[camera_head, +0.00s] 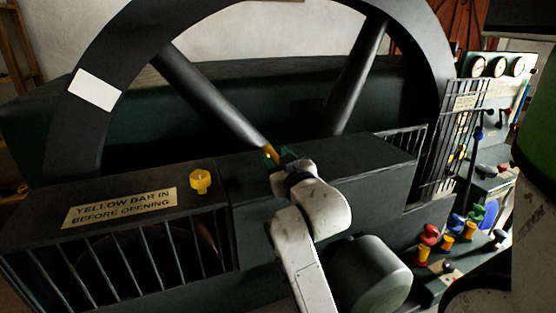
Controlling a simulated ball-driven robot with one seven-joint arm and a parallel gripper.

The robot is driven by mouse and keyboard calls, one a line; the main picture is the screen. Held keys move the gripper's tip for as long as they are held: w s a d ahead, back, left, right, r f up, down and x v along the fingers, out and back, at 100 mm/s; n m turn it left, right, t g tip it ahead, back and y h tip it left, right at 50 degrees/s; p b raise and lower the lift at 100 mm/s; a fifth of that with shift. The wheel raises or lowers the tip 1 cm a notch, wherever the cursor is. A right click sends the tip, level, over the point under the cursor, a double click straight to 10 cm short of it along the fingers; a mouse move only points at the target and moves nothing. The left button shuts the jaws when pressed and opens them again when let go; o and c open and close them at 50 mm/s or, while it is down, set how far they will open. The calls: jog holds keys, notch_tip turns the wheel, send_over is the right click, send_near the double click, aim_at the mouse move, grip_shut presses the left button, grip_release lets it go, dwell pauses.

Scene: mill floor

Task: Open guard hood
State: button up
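A dark guard hood (55,238) with a barred front is at the lower left. A tan label (119,208) on its top reads "YELLOW BAR IN BEFORE OPENING". A yellow knob (201,181) stands on the hood's top, right of the label. My gripper (273,154) is right of the knob, above the dark casing and near the lower end of a flywheel spoke. Small yellow and green parts show at its tip, but I cannot tell whether it touches or holds them. My wrist hides most of the fingers.
A large dark flywheel (78,130) with a white patch rises behind the hood. A grey-green drum (370,275) is below my wrist. A barred gate (461,125), gauges (497,67) and a shelf with colored knobs (447,243) are at the right.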

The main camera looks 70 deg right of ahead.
grip_shut()
jog(key=shift+s+d, duration=0.1)
dwell(0.4)
